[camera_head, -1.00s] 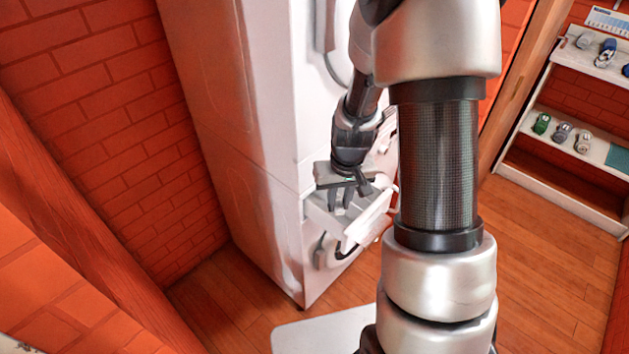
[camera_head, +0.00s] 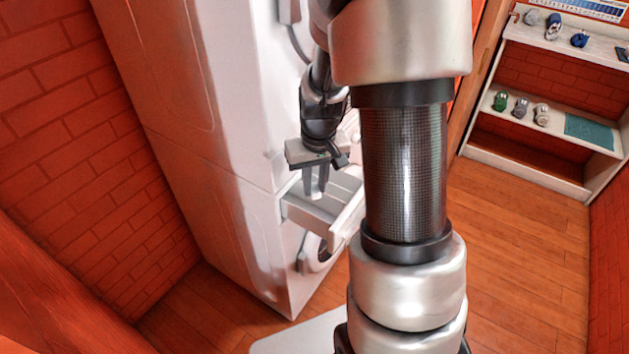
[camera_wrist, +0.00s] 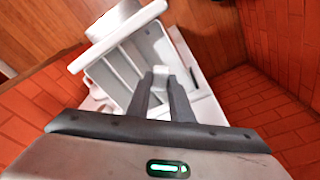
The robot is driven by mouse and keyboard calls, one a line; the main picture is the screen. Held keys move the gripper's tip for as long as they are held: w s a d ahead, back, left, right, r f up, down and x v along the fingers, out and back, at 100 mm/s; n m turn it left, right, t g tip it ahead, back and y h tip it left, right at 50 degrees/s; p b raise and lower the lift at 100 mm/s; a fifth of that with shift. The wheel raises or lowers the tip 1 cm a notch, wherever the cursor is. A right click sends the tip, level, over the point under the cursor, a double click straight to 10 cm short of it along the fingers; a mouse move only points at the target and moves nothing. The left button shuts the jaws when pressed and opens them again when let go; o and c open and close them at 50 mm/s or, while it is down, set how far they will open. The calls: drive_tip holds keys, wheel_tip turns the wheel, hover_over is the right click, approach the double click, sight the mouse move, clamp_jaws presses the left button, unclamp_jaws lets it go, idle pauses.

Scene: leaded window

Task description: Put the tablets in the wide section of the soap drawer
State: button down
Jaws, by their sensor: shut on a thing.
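The pale soap drawer (camera_head: 307,219) is pulled out from the white machine. In the wrist view the drawer (camera_wrist: 119,36) shows its divided inside, with long compartments and dividers between them. My gripper (camera_head: 315,193) points down above the drawer, near its machine side. In the wrist view my gripper (camera_wrist: 160,76) is shut on a small white block, which looks like a tablet (camera_wrist: 161,71). The tablet overlaps the drawer's inside in this view, and its height above the floor of the drawer is hard to tell. No other tablet can be made out.
White stacked machines (camera_head: 215,190) stand beside a brick wall (camera_head: 75,160). A round door (camera_head: 318,254) lies below the drawer. At the right, a shelf unit (camera_head: 530,170) holds several small items. Wooden floor (camera_head: 510,260) is open between the machines and shelf.

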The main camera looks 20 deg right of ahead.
drive_tip(key=shift+f+b, duration=0.3)
drive_tip(key=shift+f, duration=0.5)
drive_tip(key=c, duration=1.5)
unclamp_jaws()
drive_tip(key=s+r+p, duration=0.1)
drive_tip(key=r, duration=0.4)
drive_tip(key=r+p, duration=0.1)
drive_tip(key=r, duration=0.5)
drive_tip(key=s+r+p, duration=0.1)
drive_tip(key=r, duration=0.5)
drive_tip(key=shift+s+a+r, duration=0.15)
drive_tip(key=shift+s, duration=0.15)
